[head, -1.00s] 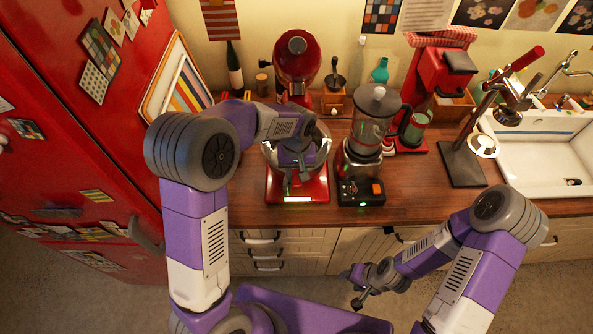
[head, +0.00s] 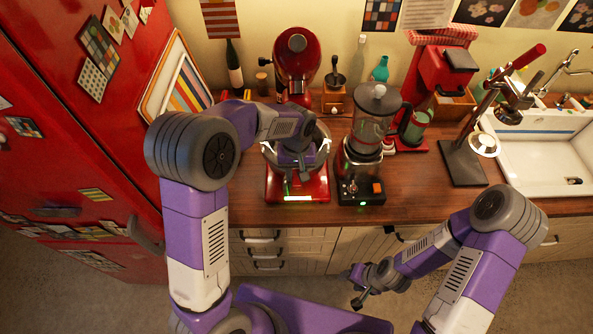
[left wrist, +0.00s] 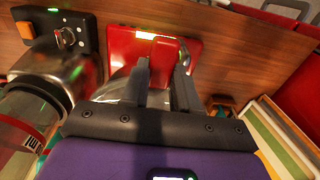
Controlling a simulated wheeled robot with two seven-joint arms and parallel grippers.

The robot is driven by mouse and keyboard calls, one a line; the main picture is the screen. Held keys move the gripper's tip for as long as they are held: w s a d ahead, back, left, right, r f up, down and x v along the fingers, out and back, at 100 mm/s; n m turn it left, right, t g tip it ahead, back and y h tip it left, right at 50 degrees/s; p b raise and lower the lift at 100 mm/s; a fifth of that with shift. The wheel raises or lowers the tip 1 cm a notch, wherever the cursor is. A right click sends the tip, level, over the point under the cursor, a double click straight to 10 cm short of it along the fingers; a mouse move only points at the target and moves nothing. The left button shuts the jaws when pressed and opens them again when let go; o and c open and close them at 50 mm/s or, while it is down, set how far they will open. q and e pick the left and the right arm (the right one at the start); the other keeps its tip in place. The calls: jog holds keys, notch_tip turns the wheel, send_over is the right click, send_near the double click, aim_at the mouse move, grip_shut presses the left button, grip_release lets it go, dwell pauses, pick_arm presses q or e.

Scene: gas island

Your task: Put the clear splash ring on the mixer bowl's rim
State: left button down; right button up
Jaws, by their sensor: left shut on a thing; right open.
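The red stand mixer (head: 297,52) has its head tilted up. Its metal bowl (left wrist: 120,88) sits over the red base (head: 283,191), mostly hidden by my left arm in the head view. The clear splash ring (head: 325,146) shows as a thin pale edge around the top of the bowl. My left gripper (head: 303,174) is shut on the ring's near side. In the left wrist view the gripper fingers (left wrist: 160,82) point down over the bowl. I cannot tell whether the ring touches the rim all around. My right gripper (head: 357,292) is open and empty, low in front of the counter.
A blender (head: 371,125) stands close to the right of the mixer. A red coffee machine (head: 440,75), a lever press (head: 463,160) and the sink (head: 545,150) are farther right. A striped board (head: 178,84) and the red fridge (head: 75,150) are at the left. The front counter strip is clear.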

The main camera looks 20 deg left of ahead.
pick_arm(q)
jog(key=c, duration=0.8)
grip_release()
notch_tip(320, 180, up, 8)
jog(key=shift+f, duration=0.2)
pick_arm(e)
jog(key=shift+f, duration=0.15)
